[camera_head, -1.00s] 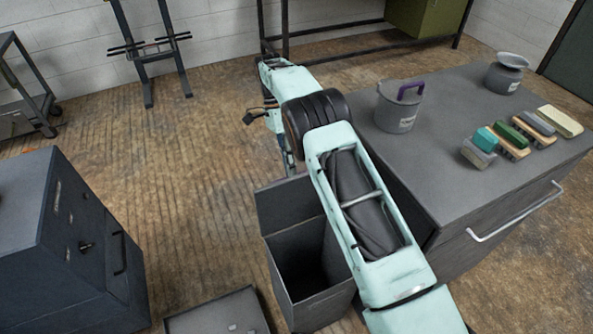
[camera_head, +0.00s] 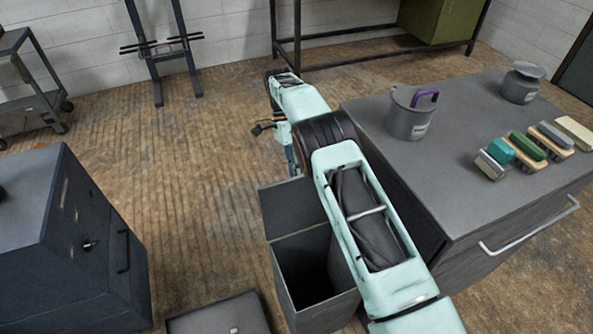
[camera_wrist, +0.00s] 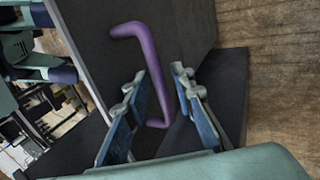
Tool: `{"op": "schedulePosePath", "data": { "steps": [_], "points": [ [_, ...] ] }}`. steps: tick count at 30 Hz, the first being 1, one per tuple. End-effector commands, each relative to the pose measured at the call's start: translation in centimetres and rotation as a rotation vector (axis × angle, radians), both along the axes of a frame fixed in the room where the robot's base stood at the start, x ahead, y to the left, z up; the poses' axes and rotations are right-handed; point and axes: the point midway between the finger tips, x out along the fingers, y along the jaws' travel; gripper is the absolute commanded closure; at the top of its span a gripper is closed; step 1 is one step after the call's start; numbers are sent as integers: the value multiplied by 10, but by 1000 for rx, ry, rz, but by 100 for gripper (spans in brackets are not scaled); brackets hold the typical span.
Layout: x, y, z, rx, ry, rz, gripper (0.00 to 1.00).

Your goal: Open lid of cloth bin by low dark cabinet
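A dark grey bin (camera_head: 318,291) stands against the left side of a low dark grey cabinet (camera_head: 470,221). Its mouth is uncovered, and a flat lid panel (camera_head: 291,208) stands raised at its far edge. In the wrist view a purple handle (camera_wrist: 143,48) sticks out from a dark panel (camera_wrist: 190,30), which seems to be the lid. My gripper (camera_wrist: 155,85) has its two blue-padded fingers apart, with the handle's lower part between them. I see no clear grip on it.
A pot with a purple handle (camera_head: 411,118), a grey jar (camera_head: 522,84) and several brushes (camera_head: 527,146) stand on the cabinet. A dark blue cabinet (camera_head: 65,250) is at left. A flat grey box top (camera_head: 220,316) lies low in front. Floor between is clear.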

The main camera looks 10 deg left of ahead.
Motion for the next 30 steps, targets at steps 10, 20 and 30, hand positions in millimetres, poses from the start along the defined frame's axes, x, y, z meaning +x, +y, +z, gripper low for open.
{"op": "schedulePosePath", "data": {
  "steps": [10,20,30],
  "points": [
    [4,0,12,2,-11,0,73],
    [4,1,69,4,-14,0,73],
    [3,0,107,3,-10,1,73]
  ]
}}
